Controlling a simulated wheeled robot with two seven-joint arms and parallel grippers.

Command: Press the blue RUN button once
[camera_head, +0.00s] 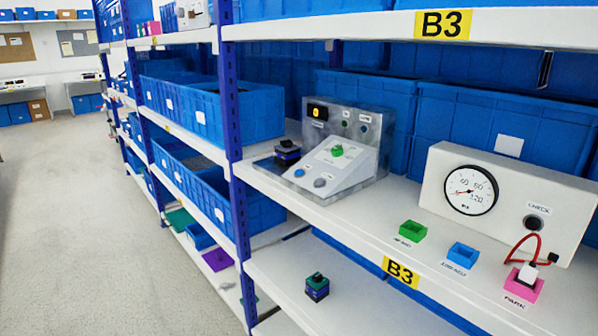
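A grey control box (362,120) with a sloped white panel (350,168) stands on the middle shelf. Two round buttons sit lower on the panel: a left one (299,173) and a right one (320,182). The box's upright face has a small dark display with a yellow mark (318,112) and small round lamps. Neither of my grippers is in view.
A dark block with a purple band (287,154) stands left of the panel. To the right are a white gauge box (500,195) with a red cable and green (412,231), blue (462,255) and pink (523,286) holders. A blue upright post (230,110) stands left of the panel.

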